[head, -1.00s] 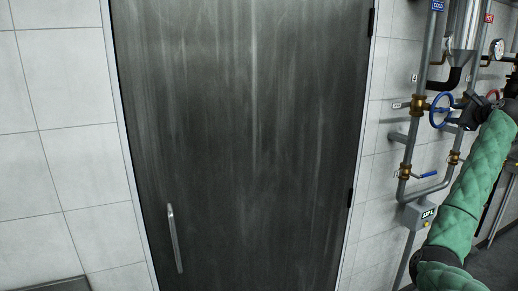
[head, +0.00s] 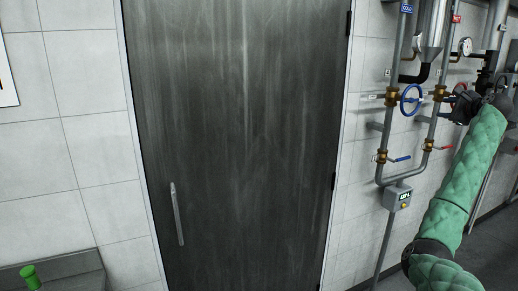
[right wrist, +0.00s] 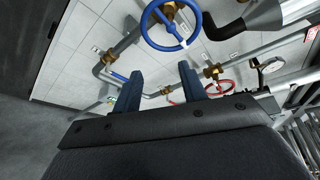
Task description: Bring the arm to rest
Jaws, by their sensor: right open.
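My right arm comes in from the right of the head view in a green quilted sleeve. My right gripper (head: 462,104) is a small dark shape at its far end, in front of the pipework. In the right wrist view, my right gripper (right wrist: 160,88) has its two dark blue fingers apart, with nothing between them. A blue handwheel (right wrist: 170,24) lies beyond the fingertips, and a gap to it seems to show. The blue handwheel also shows in the head view (head: 412,100), left of the gripper. My left gripper is not in view.
A dark door (head: 240,150) with a long handle (head: 177,214) fills the middle. Grey pipes with brass valves, a gauge (head: 465,46) and a small grey control box (head: 397,197) stand on the tiled wall. A green cylinder (head: 29,276) stands on a grey surface (head: 75,268) at lower left.

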